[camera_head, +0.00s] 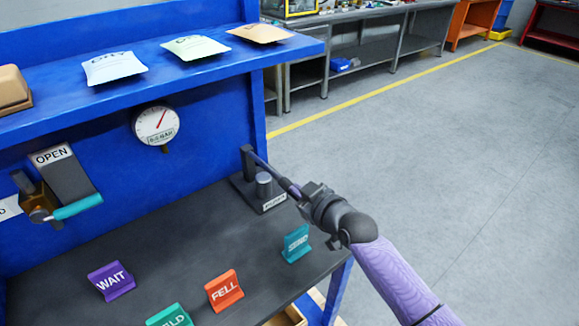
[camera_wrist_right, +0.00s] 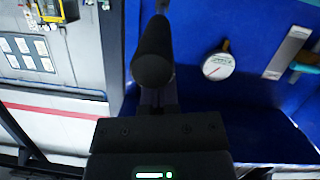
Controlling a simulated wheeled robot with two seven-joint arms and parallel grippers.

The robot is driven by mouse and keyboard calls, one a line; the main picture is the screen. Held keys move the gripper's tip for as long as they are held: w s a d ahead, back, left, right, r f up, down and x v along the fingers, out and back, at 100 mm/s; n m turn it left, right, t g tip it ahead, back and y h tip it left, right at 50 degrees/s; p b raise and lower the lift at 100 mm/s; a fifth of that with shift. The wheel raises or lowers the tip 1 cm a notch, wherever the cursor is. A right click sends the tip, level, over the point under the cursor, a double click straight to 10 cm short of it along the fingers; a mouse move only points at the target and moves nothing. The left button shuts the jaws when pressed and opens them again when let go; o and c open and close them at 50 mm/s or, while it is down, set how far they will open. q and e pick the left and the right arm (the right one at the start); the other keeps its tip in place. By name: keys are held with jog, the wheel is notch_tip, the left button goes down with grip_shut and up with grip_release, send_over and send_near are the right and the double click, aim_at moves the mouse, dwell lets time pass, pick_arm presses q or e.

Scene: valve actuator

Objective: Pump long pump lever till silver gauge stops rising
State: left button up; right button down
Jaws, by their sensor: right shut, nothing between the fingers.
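The pump (camera_head: 262,193) stands at the right rear corner of the dark bench top. Its long dark lever (camera_head: 270,169) slopes down to the right, toward the floor side. My right gripper (camera_head: 304,194) is at the lever's outer end, shut with nothing held; whether it touches the lever I cannot tell. In the right wrist view the lever's dark round end (camera_wrist_right: 153,65) is just ahead of the gripper body. The round silver gauge (camera_head: 157,124) is on the blue back panel, its red needle pointing up and right. My left gripper is out of view.
A valve with a teal handle (camera_head: 77,207) is under the OPEN plate (camera_head: 65,172). Signs WAIT (camera_head: 110,281), FELL (camera_head: 225,291) and a teal one (camera_head: 297,243) stand on the bench (camera_head: 190,250). A blue shelf (camera_head: 200,72) overhangs. Floor at right is clear.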

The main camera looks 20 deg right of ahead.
notch_tip(320, 180, down, 3)
jog(key=shift+s+f+b, duration=0.1)
jog(key=shift+s+b, duration=0.05)
jog(key=shift+b, duration=0.7)
jog(key=shift+f, duration=0.2)
jog(key=shift+s+f, duration=0.15)
notch_tip(320, 180, up, 5)
jog(key=p, duration=0.4)
jog(key=f+p+v, duration=0.1)
jog(key=p+v, duration=0.1)
jog(key=v, duration=0.8)
jog(key=shift+s+a+p, duration=0.2)
jog(key=shift+a+p, duration=0.1)
jog(key=shift+a, duration=0.1)
